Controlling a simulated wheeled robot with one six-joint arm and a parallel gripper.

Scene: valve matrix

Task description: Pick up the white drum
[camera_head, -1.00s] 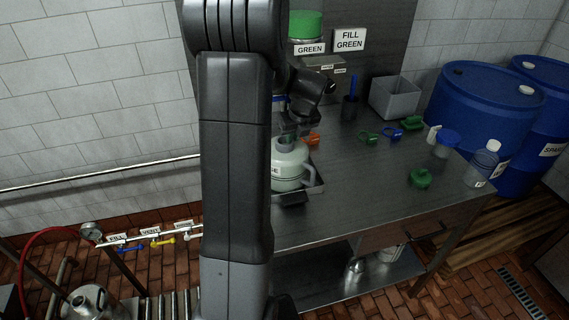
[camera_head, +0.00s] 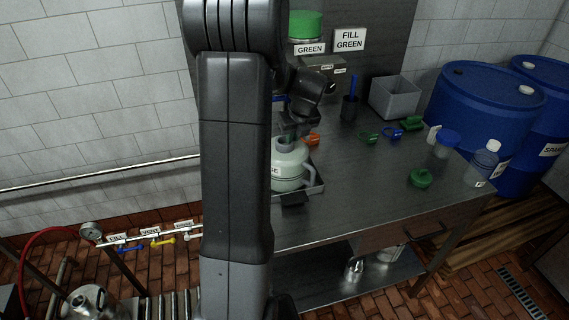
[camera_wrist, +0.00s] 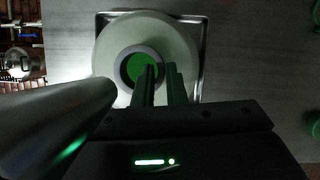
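The white drum (camera_head: 290,167) is a rounded pale jug with a side handle and a partly hidden label. It stands upright in a shallow metal tray (camera_head: 318,187) on the steel table, partly behind my arm. In the wrist view, the drum (camera_wrist: 112,48) is seen from above, with a grey neck ring around a green opening. My gripper (camera_head: 291,133) is right above the drum's neck. In the wrist view, its two fingers (camera_wrist: 160,72) point down over the right side of the neck, with a narrow gap between them. I cannot tell whether they touch the neck.
Green (camera_head: 369,137), blue (camera_head: 391,134) and orange (camera_head: 312,140) small items lie behind and right of the drum. A grey bin (camera_head: 395,97) and blue barrels (camera_head: 484,105) stand farther back. A green cap (camera_head: 420,178) and bottle (camera_head: 482,164) are right. The table's middle front is clear.

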